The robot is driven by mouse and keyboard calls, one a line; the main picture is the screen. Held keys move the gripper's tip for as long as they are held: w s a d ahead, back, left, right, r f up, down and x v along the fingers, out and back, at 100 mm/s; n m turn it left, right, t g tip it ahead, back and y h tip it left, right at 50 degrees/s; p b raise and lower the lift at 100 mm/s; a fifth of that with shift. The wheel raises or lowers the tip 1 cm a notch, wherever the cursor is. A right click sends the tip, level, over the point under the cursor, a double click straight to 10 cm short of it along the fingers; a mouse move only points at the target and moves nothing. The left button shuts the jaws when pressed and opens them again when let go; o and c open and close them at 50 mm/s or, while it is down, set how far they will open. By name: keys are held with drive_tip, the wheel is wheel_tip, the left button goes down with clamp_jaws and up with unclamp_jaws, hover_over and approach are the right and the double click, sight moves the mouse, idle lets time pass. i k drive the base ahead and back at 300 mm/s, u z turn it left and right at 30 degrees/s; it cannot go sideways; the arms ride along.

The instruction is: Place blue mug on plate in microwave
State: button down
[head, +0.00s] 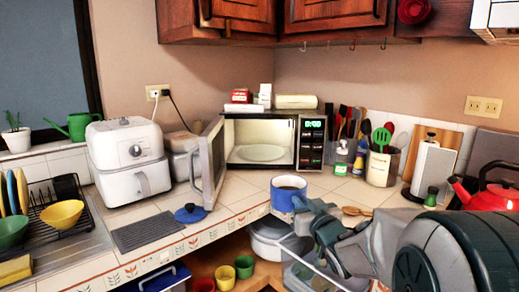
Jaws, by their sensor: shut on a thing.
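My gripper (302,207) is shut on the mug's right side; the fingertips are partly hidden and small. I cannot tell whether the mug touches the counter. The microwave (310,143) stands at the back corner, its door (210,165) swung open to the left. A white plate (260,153) lies inside on the floor of the cavity, with nothing on it. The mug is in front of and below the microwave opening.
A blue lid (190,213) and a grey mat (151,229) lie left of the mug. A white air fryer (130,160) stands left of the open door. Utensil holders (382,168) and a red kettle (487,190) stand at right. Counter before the microwave is clear.

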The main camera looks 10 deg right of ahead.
sight(262, 152)
drive_tip(key=i, duration=1.6)
